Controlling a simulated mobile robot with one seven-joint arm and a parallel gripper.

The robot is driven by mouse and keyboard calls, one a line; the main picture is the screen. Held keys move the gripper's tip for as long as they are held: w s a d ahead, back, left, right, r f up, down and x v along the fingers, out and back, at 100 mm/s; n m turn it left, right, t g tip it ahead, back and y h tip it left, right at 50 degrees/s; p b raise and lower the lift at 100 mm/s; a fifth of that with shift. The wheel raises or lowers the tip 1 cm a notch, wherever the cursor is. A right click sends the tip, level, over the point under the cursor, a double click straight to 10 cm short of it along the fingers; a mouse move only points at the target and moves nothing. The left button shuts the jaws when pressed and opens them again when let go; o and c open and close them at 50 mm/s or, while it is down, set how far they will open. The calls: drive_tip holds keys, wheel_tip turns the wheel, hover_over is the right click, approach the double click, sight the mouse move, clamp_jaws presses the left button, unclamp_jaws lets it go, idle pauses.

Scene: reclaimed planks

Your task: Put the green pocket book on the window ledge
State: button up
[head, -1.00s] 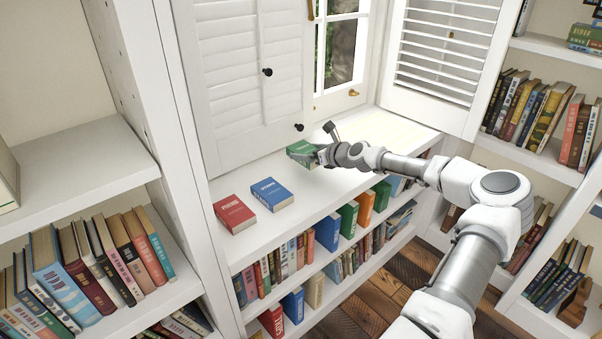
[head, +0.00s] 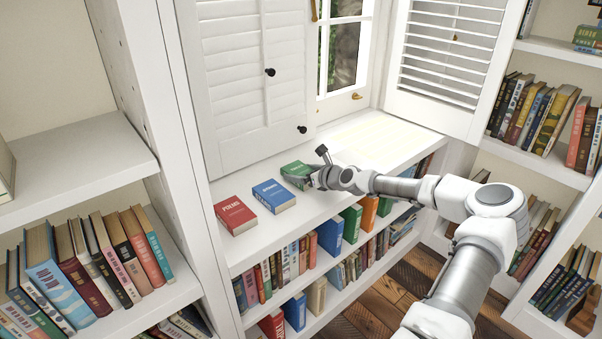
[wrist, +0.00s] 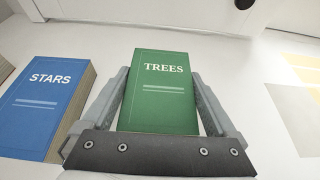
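The green pocket book (head: 296,170), titled TREES, lies flat at the window ledge (head: 330,198), to the right of a blue book. In the wrist view the green book (wrist: 163,95) sits cover up between the two fingers of my gripper (wrist: 162,72). The fingers lie close along both sides of it, and my gripper appears shut on it. In the head view my gripper (head: 314,177) reaches it from the right and hides its right end. Whether its underside touches the ledge I cannot tell.
A blue book (head: 273,195), titled STARS, and a red book (head: 235,215) lie to the left on the ledge. A closed shutter (head: 250,90) stands behind. The ledge to the right, by the window, is clear and sunlit. Filled shelves are below.

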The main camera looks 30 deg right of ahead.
drive_tip(key=shift+o, duration=0.2)
drive_tip(key=shift+r, duration=0.15)
drive_tip(key=shift+s+d+r, duration=0.1)
drive_tip(key=shift+s+r, duration=0.05)
drive_tip(key=shift+s, duration=0.1)
drive_tip(key=p+v, duration=0.4)
drive_tip(key=v, duration=0.7)
drive_tip(key=shift+s, duration=0.2)
